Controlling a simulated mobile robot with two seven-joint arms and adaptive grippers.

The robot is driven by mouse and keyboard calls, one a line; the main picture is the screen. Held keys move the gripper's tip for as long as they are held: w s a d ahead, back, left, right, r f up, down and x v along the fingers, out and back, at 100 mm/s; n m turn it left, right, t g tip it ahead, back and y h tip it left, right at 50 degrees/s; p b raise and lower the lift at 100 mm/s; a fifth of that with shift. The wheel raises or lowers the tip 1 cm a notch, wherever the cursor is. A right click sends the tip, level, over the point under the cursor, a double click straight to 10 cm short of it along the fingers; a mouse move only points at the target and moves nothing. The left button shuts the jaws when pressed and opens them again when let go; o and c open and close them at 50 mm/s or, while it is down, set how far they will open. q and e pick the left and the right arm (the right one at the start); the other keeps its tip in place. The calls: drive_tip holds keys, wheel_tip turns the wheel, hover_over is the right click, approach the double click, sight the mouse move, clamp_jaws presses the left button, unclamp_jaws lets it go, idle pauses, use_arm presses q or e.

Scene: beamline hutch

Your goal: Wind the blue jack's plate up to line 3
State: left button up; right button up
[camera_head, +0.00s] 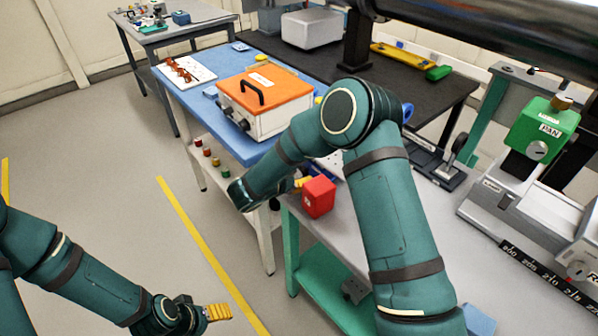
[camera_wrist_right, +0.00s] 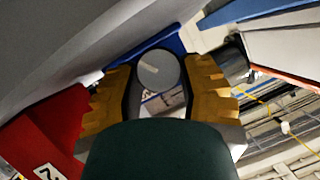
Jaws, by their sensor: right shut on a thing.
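The blue jack shows in the right wrist view as a blue piece (camera_wrist_right: 172,44) behind a round grey knob (camera_wrist_right: 158,70). My right gripper (camera_wrist_right: 160,92) has its yellow fingers on either side of this knob and is shut on it. In the head view my right gripper (camera_head: 303,182) is mostly hidden by my own arm, with a bit of yellow finger beside a red block. The jack's plate and line marks are hidden, so its height cannot be told. My left gripper (camera_head: 217,312) hangs over the floor at the lower left, away from the tables; its finger gap cannot be made out.
The red block (camera_head: 318,197) stands close by my right gripper, at the grey bench's (camera_head: 345,222) left corner. An orange-lidded box (camera_head: 265,90) stands on the blue-topped table (camera_head: 215,120). A green-topped device (camera_head: 541,130) stands at the right. The floor at left is clear.

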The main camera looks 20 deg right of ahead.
drive_tip(key=o, duration=1.2)
wheel_tip(320, 180, up, 10)
